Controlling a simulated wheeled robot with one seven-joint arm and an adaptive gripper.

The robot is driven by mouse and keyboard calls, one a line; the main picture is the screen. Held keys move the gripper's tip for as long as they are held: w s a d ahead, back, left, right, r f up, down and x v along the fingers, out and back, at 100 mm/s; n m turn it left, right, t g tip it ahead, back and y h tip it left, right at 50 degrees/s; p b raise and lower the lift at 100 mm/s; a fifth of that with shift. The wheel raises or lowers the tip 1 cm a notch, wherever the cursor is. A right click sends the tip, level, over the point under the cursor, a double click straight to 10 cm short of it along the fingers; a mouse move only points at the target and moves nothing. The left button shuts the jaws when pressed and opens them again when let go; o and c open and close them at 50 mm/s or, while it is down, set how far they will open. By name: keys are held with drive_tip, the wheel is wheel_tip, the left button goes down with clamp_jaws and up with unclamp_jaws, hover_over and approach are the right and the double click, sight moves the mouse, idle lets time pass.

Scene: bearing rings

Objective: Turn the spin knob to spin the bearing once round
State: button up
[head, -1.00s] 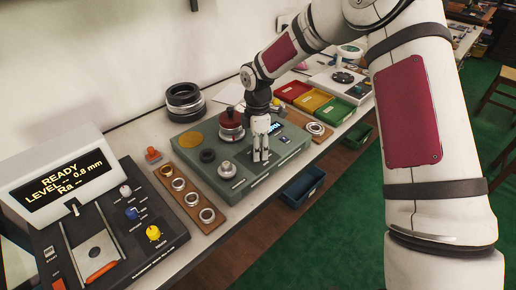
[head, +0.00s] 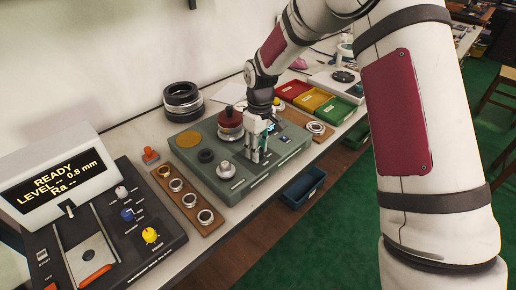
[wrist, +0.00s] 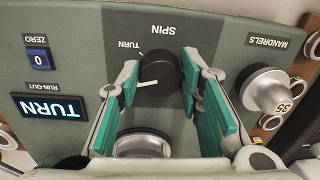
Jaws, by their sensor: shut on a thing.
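The black spin knob (wrist: 160,72) with a white pointer line sits under the printed word SPIN in the wrist view. My gripper (wrist: 160,82) has its teal-padded fingers on both sides of the knob and is shut on it. In the head view my gripper (head: 255,155) reaches down to the front of the grey-green test unit (head: 240,190) and hides the knob. A metal stack with a red-brown top (head: 230,118), perhaps holding the bearing, stands behind it. A round metal part (wrist: 142,143) shows between my fingers. The display (wrist: 52,107) reads TURN.
A silver mandrel knob (wrist: 265,88) is close beside one finger. A wooden strip with several rings (head: 183,195) lies left of the unit, and a gauge console (head: 100,215) stands further left. Red, yellow and green trays (head: 312,101) are behind to the right.

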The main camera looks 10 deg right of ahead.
drive_tip(key=m, duration=0.5)
drive_tip(key=shift+s+a+m, duration=0.1)
drive_tip(key=shift+m, duration=2.2)
drive_tip(key=o, duration=1.2)
drive_tip(key=shift+d+r, duration=0.15)
drive_tip(key=shift+r, duration=2.85)
drive_tip(key=shift+d+r, duration=0.15)
drive_tip(key=shift+r, duration=2.85)
